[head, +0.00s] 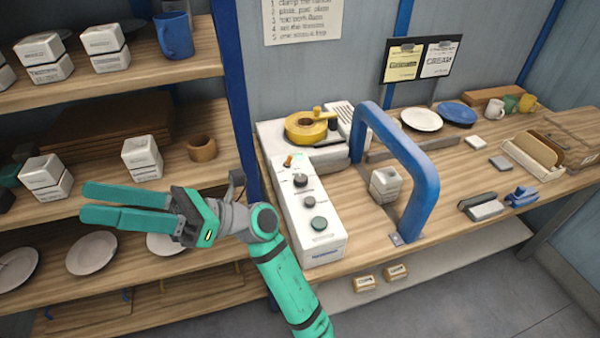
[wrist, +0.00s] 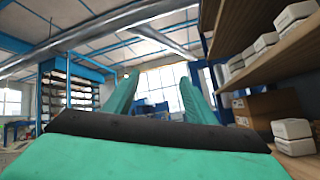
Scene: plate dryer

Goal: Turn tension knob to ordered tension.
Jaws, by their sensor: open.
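A white control box (head: 326,237) stands on the workbench, its long panel running toward the front edge. I cannot tell from labels which one is the tension knob. My gripper (head: 84,203) is open and empty, left of the box, in front of the shelves and pointing left. In the wrist view its two green fingers (wrist: 156,95) are apart with nothing between them.
A blue arch (head: 425,180) rises from the bench right of the box, beside a white block (head: 385,185). A yellow reel (head: 306,127) sits behind the panel. A blue shelf post (head: 237,100) stands between shelves and bench. Order cards (head: 421,60) hang on the wall.

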